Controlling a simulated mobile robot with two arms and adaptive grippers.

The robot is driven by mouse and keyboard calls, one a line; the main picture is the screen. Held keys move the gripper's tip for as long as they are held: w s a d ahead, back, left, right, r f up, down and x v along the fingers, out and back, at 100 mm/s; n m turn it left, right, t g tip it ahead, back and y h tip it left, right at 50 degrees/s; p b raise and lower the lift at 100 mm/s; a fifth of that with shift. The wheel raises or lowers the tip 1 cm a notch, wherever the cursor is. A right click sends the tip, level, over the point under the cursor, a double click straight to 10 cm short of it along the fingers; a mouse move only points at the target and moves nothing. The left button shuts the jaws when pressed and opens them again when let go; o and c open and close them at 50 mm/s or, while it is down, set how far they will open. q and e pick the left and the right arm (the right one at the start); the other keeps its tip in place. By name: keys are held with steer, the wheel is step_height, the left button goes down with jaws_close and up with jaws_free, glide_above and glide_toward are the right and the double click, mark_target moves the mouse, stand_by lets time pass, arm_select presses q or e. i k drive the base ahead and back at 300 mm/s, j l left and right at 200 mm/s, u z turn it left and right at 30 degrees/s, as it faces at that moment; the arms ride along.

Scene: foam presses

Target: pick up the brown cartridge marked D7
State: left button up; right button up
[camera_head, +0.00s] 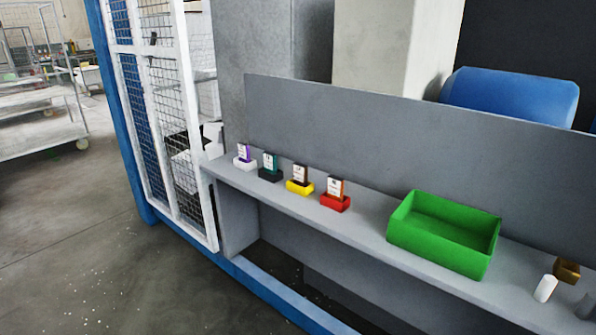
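Several small cartridges with white labels stand upright in coloured holders in a row on the grey shelf. A dark brown cartridge (307,174) stands in a yellow holder (299,188). An orange-brown cartridge (341,187) with a white label stands just right of it in a red holder (335,203). The label marks are too small to read, so I cannot tell which one is D7. Neither of my grippers is in view.
Left of these, a teal cartridge (273,160) stands in a dark holder and a purple one (247,151) in a white holder. An empty green bin (440,257) sits to the right. A white cylinder (545,288) and a brass-coloured part (567,269) are farther right. A grey panel (400,150) backs the shelf.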

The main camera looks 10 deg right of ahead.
mark_target(300, 170)
steer(key=i+u, duration=0.15)
steer(key=i, duration=1.05)
